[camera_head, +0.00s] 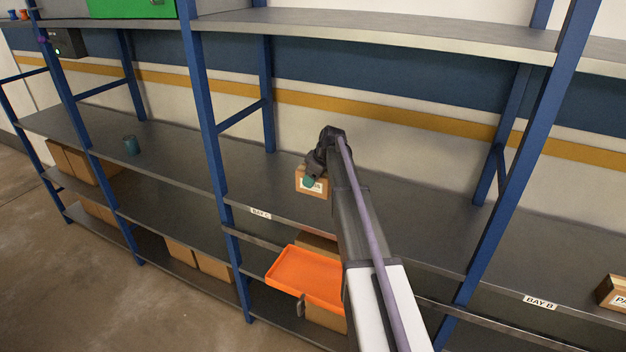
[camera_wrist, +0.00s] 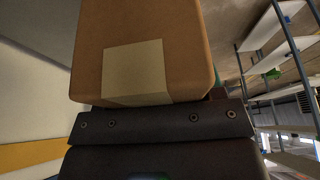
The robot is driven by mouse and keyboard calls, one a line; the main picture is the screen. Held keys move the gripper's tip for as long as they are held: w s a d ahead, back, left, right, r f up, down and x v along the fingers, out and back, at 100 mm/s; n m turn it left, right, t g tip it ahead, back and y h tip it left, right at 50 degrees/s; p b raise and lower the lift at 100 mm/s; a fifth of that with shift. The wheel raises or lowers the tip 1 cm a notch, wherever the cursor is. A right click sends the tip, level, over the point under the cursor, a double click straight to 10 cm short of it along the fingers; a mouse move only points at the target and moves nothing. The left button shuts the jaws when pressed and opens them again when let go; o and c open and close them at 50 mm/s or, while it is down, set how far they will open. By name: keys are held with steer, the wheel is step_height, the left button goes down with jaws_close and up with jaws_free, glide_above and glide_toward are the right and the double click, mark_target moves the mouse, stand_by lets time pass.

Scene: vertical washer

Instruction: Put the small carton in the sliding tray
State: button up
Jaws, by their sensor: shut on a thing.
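The small carton (camera_head: 312,186) is a brown box with a white label, at the end of my arm over the middle shelf of the bay with the orange tray. My gripper (camera_head: 317,170) is shut on it. In the wrist view the carton (camera_wrist: 142,50) fills the upper middle, a pale patch on its face, against the dark gripper edge (camera_wrist: 158,121). I cannot tell whether the carton touches the shelf. The orange sliding tray (camera_head: 306,274) sticks out below that shelf, lower in the head view. It looks empty; my arm hides its right part.
Another carton (camera_head: 612,292) is at the far right. Brown boxes (camera_head: 214,265) sit on the lower shelves. Blue uprights (camera_head: 204,130) divide the bays, and a grey upper shelf (camera_head: 380,27) spans above.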

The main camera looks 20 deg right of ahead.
steer(key=s+a+f+b, duration=0.2)
steer(key=s+f+b, duration=0.45)
steer(key=s, duration=0.55)
steer(key=s+a+f+b, duration=0.2)
steer(key=s+f+b, duration=0.45)
steer(key=s, duration=0.45)
steer(key=b, duration=1)
glide_above(332, 287)
step_height(332, 287, down, 10)
steer(key=shift+f, duration=0.15)
steer(key=shift+r, duration=0.25)
steer(key=shift+f, duration=0.2)
steer(key=o, duration=1)
steer(key=shift+o, duration=0.2)
steer(key=p+v, duration=1.2)
steer(key=v, duration=0.1)
steer(key=s+a+f+m+g+h, duration=0.1)
steer(key=s+a+m, duration=0.3)
steer(key=a, duration=0.7)
steer(key=s+a+f+m+g+h, duration=0.1)
steer(key=s+a+m, duration=0.3)
steer(key=a, duration=0.7)
steer(key=shift+s+g+h, duration=0.3)
steer(key=shift+g+h, duration=0.1)
steer(key=shift+g, duration=0.3)
